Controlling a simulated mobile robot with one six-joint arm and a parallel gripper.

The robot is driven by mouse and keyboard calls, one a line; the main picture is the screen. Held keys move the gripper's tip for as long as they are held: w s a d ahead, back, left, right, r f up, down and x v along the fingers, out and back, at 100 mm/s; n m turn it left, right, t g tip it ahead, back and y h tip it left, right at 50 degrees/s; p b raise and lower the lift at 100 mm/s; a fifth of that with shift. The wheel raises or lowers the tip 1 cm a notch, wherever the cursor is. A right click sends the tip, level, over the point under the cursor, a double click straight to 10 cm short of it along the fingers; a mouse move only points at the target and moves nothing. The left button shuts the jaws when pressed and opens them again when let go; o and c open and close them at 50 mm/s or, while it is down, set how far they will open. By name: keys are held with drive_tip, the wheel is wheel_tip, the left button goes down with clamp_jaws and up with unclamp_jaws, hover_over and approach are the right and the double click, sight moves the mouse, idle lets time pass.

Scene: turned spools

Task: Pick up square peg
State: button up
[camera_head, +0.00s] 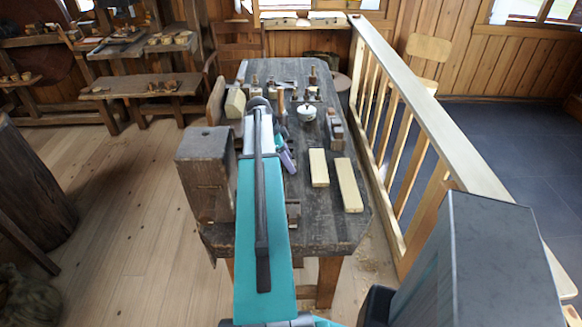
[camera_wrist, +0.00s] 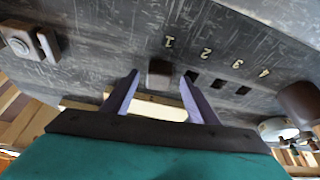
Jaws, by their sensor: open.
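The square peg (camera_wrist: 160,68) is a small dark brown block with a square top. In the wrist view it stands on the dark bench at the place marked 1, in line with several dark square holes (camera_wrist: 217,84) marked 2, 3 and 4. My gripper (camera_wrist: 159,77) is open, with its two purple fingertips to the left and right of the peg in the picture. I see no contact, and cannot tell how far above the peg the tips are. In the head view my gripper (camera_head: 286,156) hangs over the middle of the bench, and I cannot make out the peg there.
Two pale wood blocks (camera_head: 319,167) (camera_head: 349,185) lie on the bench (camera_head: 330,228) to the right of my gripper. A white round pot (camera_head: 307,112) and several turned pieces stand farther back. A wooden railing (camera_head: 405,150) runs along the right.

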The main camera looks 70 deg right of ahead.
drive_tip(key=c, duration=1.1)
drive_tip(key=shift+r, duration=0.15)
wheel_tip(320, 180, up, 10)
drive_tip(key=p, duration=0.4)
drive_tip(key=shift+w, duration=0.1)
